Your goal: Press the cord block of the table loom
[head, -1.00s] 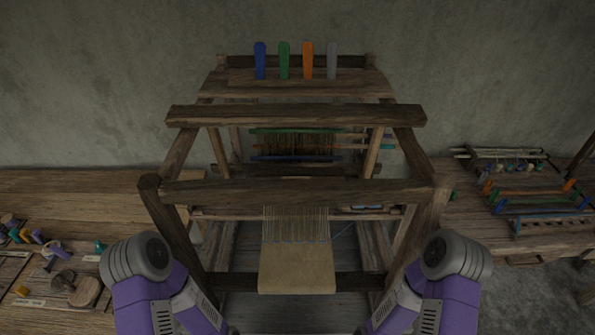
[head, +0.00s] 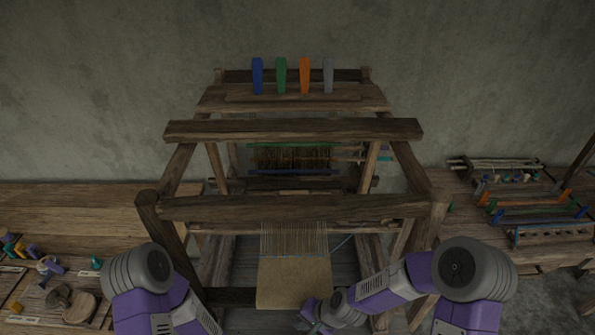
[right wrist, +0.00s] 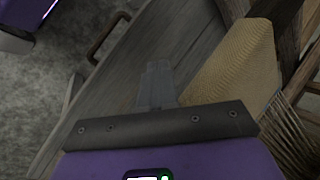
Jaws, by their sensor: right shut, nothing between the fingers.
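A large wooden handloom (head: 295,207) stands in front of me, with a woven cloth (head: 294,283) at its front. A smaller frame with orange, green and blue bars (head: 535,213) sits on the right-hand table and may be the table loom. I cannot make out which part is the cord block. My right gripper (head: 318,328) is low in front of the cloth, at the bottom edge of the head view. In the right wrist view its fingers (right wrist: 158,85) are together and empty, beside the cloth. My left gripper is out of view below the head view.
Blue, green, orange and grey upright pieces (head: 292,76) stand on the loom's top. A left bench (head: 90,212) holds spools and small tools at its front. A pale wooden rack (head: 497,163) lies at the back of the right table (head: 470,235). Loom posts stand close to my arms.

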